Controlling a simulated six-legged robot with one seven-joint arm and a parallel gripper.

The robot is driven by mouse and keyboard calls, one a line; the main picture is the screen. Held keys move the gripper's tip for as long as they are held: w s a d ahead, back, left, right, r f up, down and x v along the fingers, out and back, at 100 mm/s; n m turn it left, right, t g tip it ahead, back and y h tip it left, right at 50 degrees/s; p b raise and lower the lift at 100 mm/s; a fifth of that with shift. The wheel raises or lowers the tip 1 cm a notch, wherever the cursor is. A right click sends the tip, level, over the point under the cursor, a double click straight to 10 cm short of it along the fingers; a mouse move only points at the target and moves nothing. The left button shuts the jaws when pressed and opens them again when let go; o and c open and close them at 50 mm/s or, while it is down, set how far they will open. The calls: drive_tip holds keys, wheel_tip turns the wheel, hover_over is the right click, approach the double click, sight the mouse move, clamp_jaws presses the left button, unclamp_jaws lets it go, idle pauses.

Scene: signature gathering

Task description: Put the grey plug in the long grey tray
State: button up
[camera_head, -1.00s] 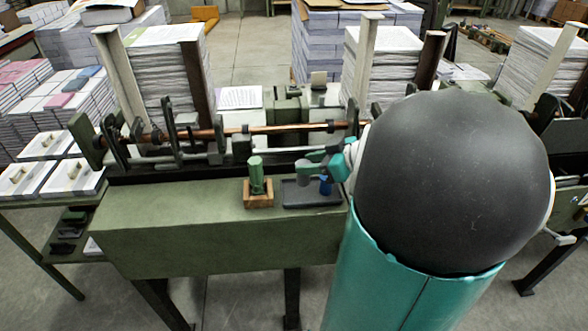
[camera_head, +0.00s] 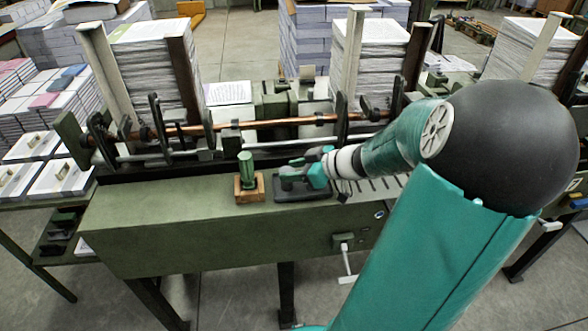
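A dark grey tray (camera_head: 318,195) lies on the front of the green machine bed, right of a small wooden block. A green cylinder (camera_head: 247,170) stands upright in the wooden block (camera_head: 249,189), just left of my gripper. The tray's middle is partly hidden by my gripper.
A copper-coloured bar (camera_head: 270,123) and upright dark guides run behind the tray. Paper stacks (camera_head: 150,70) stand further back. The green bed's top (camera_head: 165,198) is clear left of the wooden block.

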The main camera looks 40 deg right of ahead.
drive_tip(key=o, duration=0.3)
drive_tip(key=shift+r, duration=0.1)
drive_tip(key=v, duration=1.2)
drive_tip(key=shift+s+d, duration=0.1)
